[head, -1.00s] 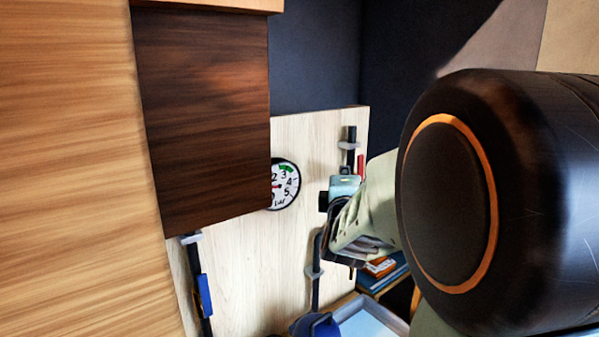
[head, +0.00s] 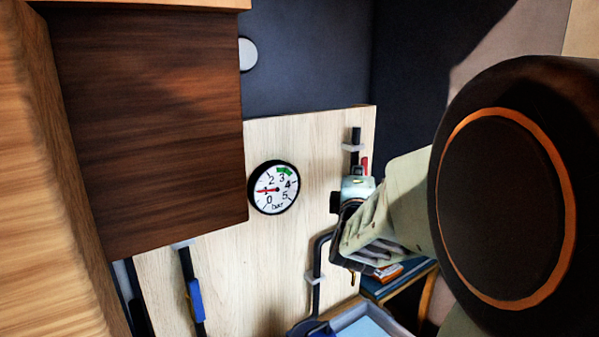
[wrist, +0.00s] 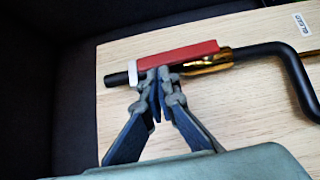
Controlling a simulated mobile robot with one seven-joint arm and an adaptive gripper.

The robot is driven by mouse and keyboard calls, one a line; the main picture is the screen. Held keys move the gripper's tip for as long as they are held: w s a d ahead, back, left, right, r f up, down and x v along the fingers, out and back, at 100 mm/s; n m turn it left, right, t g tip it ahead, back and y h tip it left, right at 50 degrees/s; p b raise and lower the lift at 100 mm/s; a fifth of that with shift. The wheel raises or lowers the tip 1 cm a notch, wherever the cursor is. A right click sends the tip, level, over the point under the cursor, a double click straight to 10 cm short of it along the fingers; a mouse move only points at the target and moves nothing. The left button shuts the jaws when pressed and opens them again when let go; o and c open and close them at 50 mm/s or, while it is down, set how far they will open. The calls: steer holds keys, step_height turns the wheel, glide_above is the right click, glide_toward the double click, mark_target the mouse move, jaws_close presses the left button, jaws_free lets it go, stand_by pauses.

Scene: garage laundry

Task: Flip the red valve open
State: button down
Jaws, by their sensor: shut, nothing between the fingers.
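The red valve handle (wrist: 178,55) lies along the black pipe in the wrist view, beside the brass valve body (wrist: 208,64). A small part of the red handle (head: 365,165) shows in the head view, high on the pale wooden board (head: 225,260). My gripper (wrist: 160,80) is shut and empty. Its fingertips are at the near side of the handle; I cannot tell whether they touch it. In the head view my arm hides the fingers and most of the valve. The pressure gauge (head: 274,187) has its red needle near 1.
A dark wooden cabinet (head: 150,130) and lighter wood fill the left of the head view. A blue-handled valve (head: 196,300) is on a pipe at lower left. A pale bracket (wrist: 132,73) holds the black pipe.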

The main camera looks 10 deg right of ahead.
stand_by(0.3)
steer(key=shift+w+d+r+b, duration=0.15)
steer(key=shift+d+r+b, duration=0.15)
steer(key=shift+d, duration=0.25)
steer(key=shift+f, duration=0.1)
